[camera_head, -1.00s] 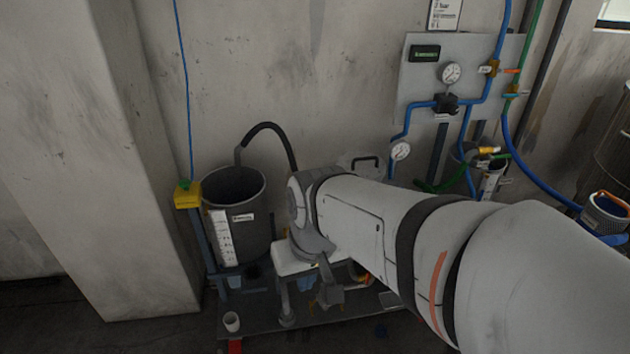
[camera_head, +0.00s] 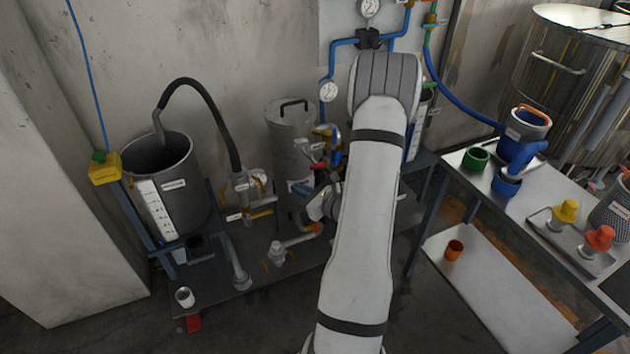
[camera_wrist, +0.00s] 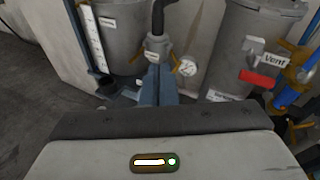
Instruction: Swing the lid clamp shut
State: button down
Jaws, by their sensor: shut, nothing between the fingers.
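A grey lidded vessel (camera_head: 291,150) with a black lid handle (camera_head: 294,103) stands left of my arm in the head view. Its side also shows in the wrist view (camera_wrist: 238,40), with a red lever (camera_wrist: 262,80) beside a "Vent" label. I cannot make out the lid clamp for certain in either view. My gripper (camera_wrist: 158,85) is shut and empty at the middle of the wrist view, left of the vessel. In the head view my wrist partly covers the vessel's lower right side.
An open grey bucket (camera_head: 168,185) with a black hose stands left of the vessel. A small gauge (camera_wrist: 187,68) and pipework lie between them. A white cup (camera_head: 184,297) stands at the front left. A bench (camera_head: 480,186) with coloured pots is at the right.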

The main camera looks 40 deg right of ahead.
jog(key=s+d+f+m+h, duration=0.4)
jog(key=d+f+m+h, duration=0.3)
jog(key=d, duration=0.3)
jog(key=r+x, duration=0.2)
jog(key=x, duration=0.8)
jog(key=shift+w+d+r+n+p, duration=0.15)
jog(key=shift+w+d+n+p, duration=0.15)
jog(key=shift+w+d+n, duration=0.15)
